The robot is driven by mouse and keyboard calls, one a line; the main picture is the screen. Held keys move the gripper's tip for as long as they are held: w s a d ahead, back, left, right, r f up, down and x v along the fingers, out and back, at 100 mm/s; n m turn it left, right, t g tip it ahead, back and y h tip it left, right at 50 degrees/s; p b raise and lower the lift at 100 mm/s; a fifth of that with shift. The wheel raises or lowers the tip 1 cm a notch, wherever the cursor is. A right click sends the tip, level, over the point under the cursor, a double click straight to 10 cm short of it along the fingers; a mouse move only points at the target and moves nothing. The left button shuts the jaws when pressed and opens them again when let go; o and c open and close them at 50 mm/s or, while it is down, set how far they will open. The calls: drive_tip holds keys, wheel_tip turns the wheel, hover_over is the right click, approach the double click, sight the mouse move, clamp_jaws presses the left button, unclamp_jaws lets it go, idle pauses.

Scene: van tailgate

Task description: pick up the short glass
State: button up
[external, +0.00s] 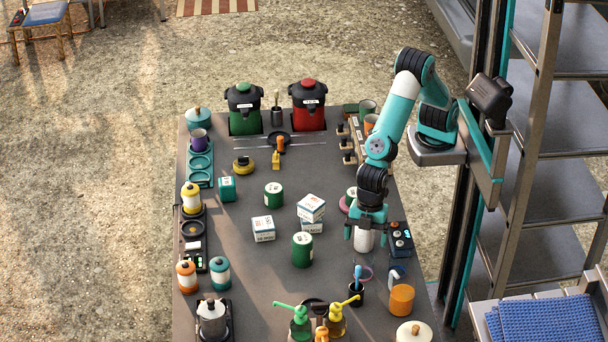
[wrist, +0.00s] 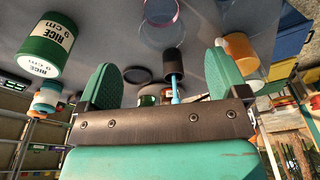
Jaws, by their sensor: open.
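A low, clear round glass with a pinkish-purple rim, which looks like the short glass (external: 366,272), stands on the grey table just in front of my gripper. It also shows at the top of the wrist view (wrist: 161,14), beyond the fingertips and not between them. My gripper (external: 366,229) is open above the right side of the table, pointing down. Its two teal fingers show wide apart in the wrist view (wrist: 160,80), with nothing held. A pale cylinder (external: 363,241) shows just below the gripper in the external view, partly hidden by it.
A black cup with a blue utensil (external: 356,293) stands close to the glass. An orange jar (external: 401,300) is to its right, and a dark device (external: 400,240) lies near the right edge. A green rice can (external: 302,250) and white boxes (external: 311,208) stand to the left.

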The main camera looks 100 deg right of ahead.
sight(364, 267)
drive_tip(key=f, duration=0.3)
drive_tip(key=a+f+p, duration=0.1)
drive_tip(key=f, duration=0.6)
drive_tip(key=shift+w+a+f+p, duration=0.15)
drive_tip(key=shift+w+a+p, duration=0.05)
drive_tip(key=shift+a+p, duration=0.15)
drive_tip(key=c, duration=1)
